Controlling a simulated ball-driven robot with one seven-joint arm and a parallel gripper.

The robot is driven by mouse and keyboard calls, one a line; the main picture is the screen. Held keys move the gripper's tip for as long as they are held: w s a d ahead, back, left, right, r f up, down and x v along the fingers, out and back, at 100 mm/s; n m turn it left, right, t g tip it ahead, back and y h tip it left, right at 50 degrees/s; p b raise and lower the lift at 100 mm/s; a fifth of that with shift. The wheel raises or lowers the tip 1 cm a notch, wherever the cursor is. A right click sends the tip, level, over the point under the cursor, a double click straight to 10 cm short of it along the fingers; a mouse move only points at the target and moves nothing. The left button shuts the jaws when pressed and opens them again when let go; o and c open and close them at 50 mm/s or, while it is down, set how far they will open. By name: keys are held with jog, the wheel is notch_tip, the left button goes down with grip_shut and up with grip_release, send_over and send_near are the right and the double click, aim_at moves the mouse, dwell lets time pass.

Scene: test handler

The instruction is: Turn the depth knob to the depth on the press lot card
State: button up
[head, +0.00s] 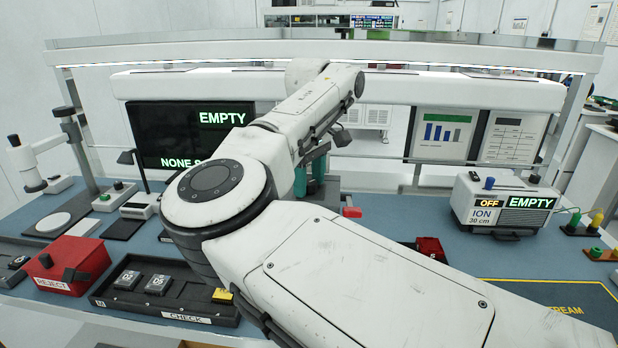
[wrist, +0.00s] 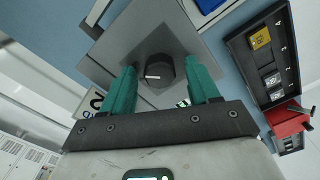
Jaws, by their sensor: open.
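The depth knob (wrist: 159,72) is a dark round knob with a white pointer line, on a grey plate (wrist: 118,58) in the wrist view. My gripper (wrist: 161,66) is open, its teal fingers on either side of the knob with gaps visible. How deep the fingertips reach around it I cannot tell. In the head view my gripper (head: 312,176) is mostly hidden behind my arm, and the knob is hidden. A pale label (wrist: 92,101) with dark characters is partly covered by a finger. I cannot identify the press lot card or read a depth.
In the head view a black screen (head: 150,130) reads EMPTY, and an ionizer box (head: 503,204) stands right. A red reject box (head: 68,265) and a dark CHECK tray (head: 165,300) with small blocks are front left. Two posted sheets (head: 443,135) (head: 510,139) hang behind.

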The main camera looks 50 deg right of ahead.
jog(key=c, duration=1)
jog(key=shift+c, duration=0.2)
jog(key=shift+n, duration=0.4)
jog(key=n+b, duration=0.1)
jog(key=n, duration=0.2)
jog(key=shift+n, duration=2.5)
jog(key=shift+r, duration=0.1)
jog(key=o, duration=1)
